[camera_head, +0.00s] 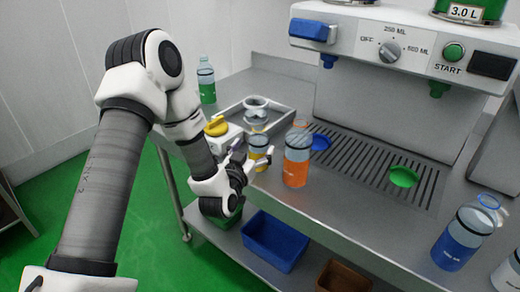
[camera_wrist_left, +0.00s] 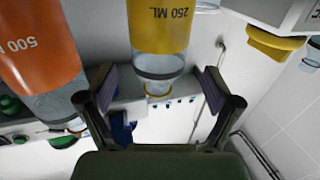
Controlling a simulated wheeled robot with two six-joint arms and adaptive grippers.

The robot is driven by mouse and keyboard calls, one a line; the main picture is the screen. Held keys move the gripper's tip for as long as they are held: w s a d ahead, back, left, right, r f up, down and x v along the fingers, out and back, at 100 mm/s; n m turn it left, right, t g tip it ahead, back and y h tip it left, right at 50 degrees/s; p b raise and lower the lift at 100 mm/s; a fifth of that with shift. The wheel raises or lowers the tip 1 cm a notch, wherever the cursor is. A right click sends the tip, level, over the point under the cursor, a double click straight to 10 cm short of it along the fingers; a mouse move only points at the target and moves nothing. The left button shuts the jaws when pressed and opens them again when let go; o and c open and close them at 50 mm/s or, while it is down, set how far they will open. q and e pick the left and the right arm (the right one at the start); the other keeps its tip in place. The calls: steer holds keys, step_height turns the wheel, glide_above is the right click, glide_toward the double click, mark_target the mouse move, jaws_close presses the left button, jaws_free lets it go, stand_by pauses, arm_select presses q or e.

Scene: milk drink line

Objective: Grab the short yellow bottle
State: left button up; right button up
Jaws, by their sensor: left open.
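The short yellow bottle (camera_head: 258,147) stands at the front edge of the steel counter in the head view, partly hidden by my left gripper. In the left wrist view the yellow bottle (camera_wrist_left: 160,28), marked 250 ML, appears upside down, ahead of and between the two fingers. My left gripper (camera_head: 250,161) is open at the bottle, its fingers spread to either side. In the wrist view the left gripper (camera_wrist_left: 157,88) has a gap between its pads and the bottle. I cannot tell whether anything touches. My right gripper is not in view.
A taller orange bottle (camera_head: 297,160) stands close on the right of the yellow one. A yellow knob (camera_head: 216,126) and a tray (camera_head: 282,112) with a clear vessel (camera_head: 256,110) are behind. A blue bottle (camera_head: 456,246) is far right, a green one (camera_head: 206,84) at the back.

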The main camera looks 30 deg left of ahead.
mark_target(259, 139)
arm_select(q)
steer(key=x, duration=0.3)
steer(key=shift+w+d+r+p, duration=0.1)
steer(key=shift+w+r+p, duration=0.1)
steer(key=shift+w+p, duration=0.1)
steer(key=shift+w+a, duration=0.2)
steer(key=c, duration=1)
